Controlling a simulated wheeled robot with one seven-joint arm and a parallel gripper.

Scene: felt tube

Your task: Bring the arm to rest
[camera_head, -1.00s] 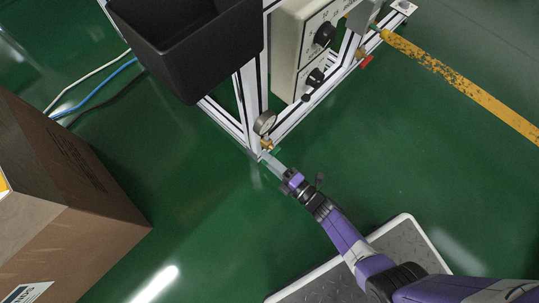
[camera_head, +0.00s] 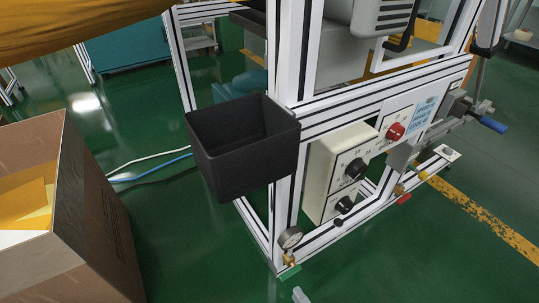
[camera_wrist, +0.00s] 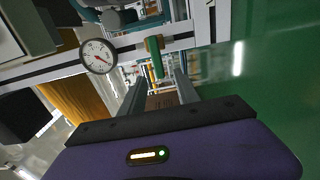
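My gripper (camera_wrist: 157,84) is open in the wrist view, with a clear gap between its two grey fingers and nothing held. Just beyond the fingertips is a green valve handle (camera_wrist: 155,57), apart from them as far as I can tell. In the head view only a grey tip of my gripper (camera_head: 299,295) shows at the bottom edge, just below the green handle (camera_head: 289,272) at the foot of the frame. The rest of my arm is out of the head view.
A round gauge (camera_head: 290,237) sits by the valve; it also shows in the wrist view (camera_wrist: 98,56). The white metal frame (camera_head: 272,232) carries a black bin (camera_head: 225,170) and a control box (camera_head: 325,165). An open cardboard box (camera_head: 95,215) stands left. Green floor is clear at lower right.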

